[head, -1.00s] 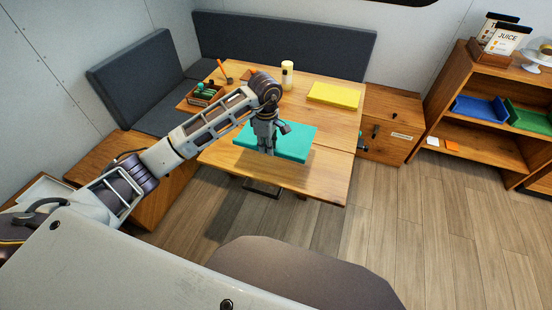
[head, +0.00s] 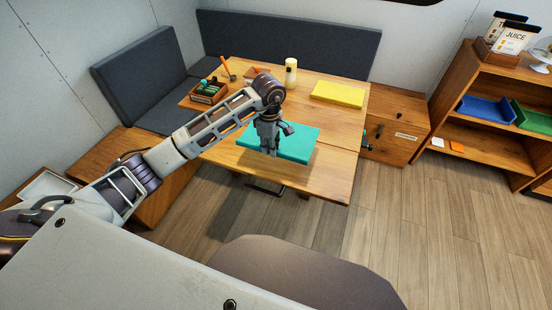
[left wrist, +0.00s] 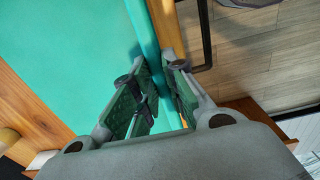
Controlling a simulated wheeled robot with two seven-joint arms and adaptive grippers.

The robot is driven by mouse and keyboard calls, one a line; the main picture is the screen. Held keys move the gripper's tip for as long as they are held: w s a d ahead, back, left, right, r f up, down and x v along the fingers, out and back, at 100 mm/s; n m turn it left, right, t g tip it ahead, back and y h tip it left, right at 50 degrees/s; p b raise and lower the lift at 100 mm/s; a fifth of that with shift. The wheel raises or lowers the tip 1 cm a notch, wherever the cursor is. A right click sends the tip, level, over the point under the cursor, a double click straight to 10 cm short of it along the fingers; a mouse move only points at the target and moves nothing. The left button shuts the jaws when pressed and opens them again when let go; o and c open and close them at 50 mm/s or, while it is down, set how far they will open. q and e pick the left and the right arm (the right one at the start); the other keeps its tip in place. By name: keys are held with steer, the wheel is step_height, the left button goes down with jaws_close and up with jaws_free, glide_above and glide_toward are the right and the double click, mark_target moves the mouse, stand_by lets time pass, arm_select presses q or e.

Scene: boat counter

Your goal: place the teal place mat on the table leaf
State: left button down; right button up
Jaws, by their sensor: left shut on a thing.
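The teal place mat (head: 298,143) is a flat, thick rectangle over the front part of the wooden table, around the seam of the table leaf (head: 325,178). My left gripper (head: 269,150) points down at the mat's front edge and is shut on it. In the left wrist view, the fingers (left wrist: 160,100) straddle the mat's edge, and the mat (left wrist: 65,60) fills the left side. Wood shows just beside that edge. Whether the mat rests fully on the wood or hangs slightly above it I cannot tell. My right gripper is not in view.
A yellow mat (head: 338,93), a pale bottle (head: 291,72) and a wooden caddy (head: 208,93) with green items stand on the table's back part. Grey bench cushions (head: 290,45) lie behind. A shelf with blue and green trays (head: 487,108) is at right. The leaf's front right is bare.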

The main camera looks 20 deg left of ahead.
mark_target(271, 170)
arm_select(q)
steer(key=shift+f, duration=0.9)
step_height(271, 170, down, 3)
steer(key=shift+f, duration=0.85)
step_height(271, 170, down, 3)
steer(key=shift+r, duration=0.2)
steer(key=shift+f, duration=0.25)
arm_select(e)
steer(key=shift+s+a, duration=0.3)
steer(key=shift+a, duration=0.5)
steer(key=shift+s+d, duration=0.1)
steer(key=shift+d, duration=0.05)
